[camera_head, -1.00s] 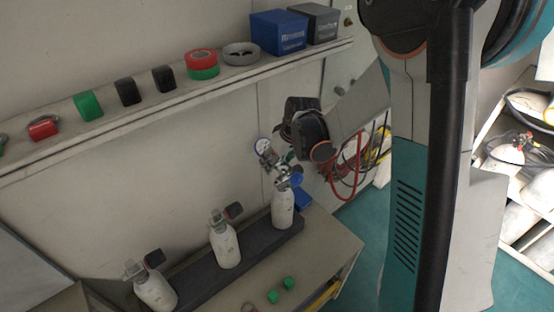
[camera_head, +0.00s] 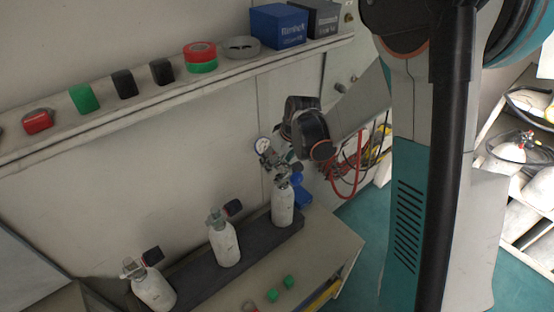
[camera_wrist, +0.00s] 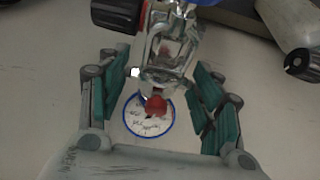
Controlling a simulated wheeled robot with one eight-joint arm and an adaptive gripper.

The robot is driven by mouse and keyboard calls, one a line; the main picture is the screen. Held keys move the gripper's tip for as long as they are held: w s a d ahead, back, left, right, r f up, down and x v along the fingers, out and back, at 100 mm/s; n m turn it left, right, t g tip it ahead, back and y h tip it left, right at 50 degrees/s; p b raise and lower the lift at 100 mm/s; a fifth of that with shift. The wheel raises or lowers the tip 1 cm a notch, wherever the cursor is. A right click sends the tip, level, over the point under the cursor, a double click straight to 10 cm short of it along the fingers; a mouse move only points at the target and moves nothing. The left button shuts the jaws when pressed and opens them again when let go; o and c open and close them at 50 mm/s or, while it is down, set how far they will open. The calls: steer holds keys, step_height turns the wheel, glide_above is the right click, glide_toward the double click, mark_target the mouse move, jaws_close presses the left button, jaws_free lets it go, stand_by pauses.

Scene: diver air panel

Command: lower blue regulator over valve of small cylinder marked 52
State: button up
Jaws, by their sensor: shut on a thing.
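The regulator shows in the head view (camera_head: 272,158) as a small metal body with a round gauge (camera_head: 262,145). My gripper (camera_wrist: 160,100) is shut on the regulator. In the head view, a small white cylinder (camera_head: 283,207) stands upright right below it, at the right end of the dark rack. The regulator overlaps its valve; I cannot tell whether they touch. No 52 is readable.
Two more white cylinders, one in the middle (camera_head: 224,243) and one at left (camera_head: 153,288), stand along the dark rack (camera_head: 255,248). Small green blocks (camera_head: 289,282) lie on the bench. A shelf (camera_head: 130,110) with tapes and boxes runs above. Red hoses (camera_head: 350,175) hang at right.

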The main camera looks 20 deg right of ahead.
steer(key=shift+f+b, duration=1.15)
steer(key=shift+b, duration=0.05)
stand_by(1.4)
steer(key=o, duration=1.7)
steer(key=shift+c, duration=0.2)
steer(key=shift+r, duration=0.1)
steer(key=v, duration=1.2)
steer(key=shift+s, duration=0.1)
